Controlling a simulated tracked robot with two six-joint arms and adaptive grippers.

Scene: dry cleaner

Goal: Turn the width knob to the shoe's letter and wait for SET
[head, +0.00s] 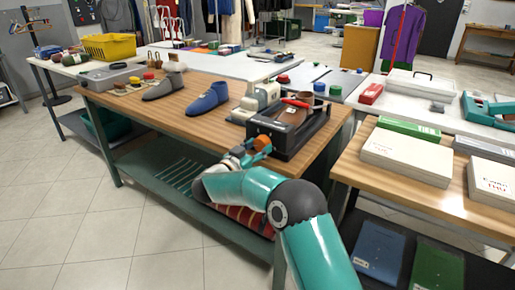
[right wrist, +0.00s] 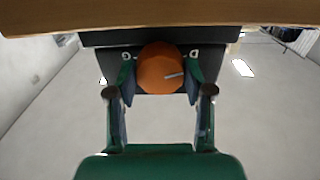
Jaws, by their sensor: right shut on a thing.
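The width knob (right wrist: 160,72) is orange with a pale pointer mark, on the front of a dark machine (head: 277,143) at the front edge of the wooden table. My right gripper (right wrist: 160,84) is shut on the knob, one finger on each side. In the head view my right gripper (head: 258,150) reaches the machine's front from below. A brown shoe (head: 292,113) sits on top of the machine with a red part beside it. My left gripper is not in view.
A blue shoe (head: 208,99) and a dark grey shoe (head: 164,87) stand on the table left of the machine. A second table with white boxes (head: 408,155) stands at the right. The tiled floor at the left is clear.

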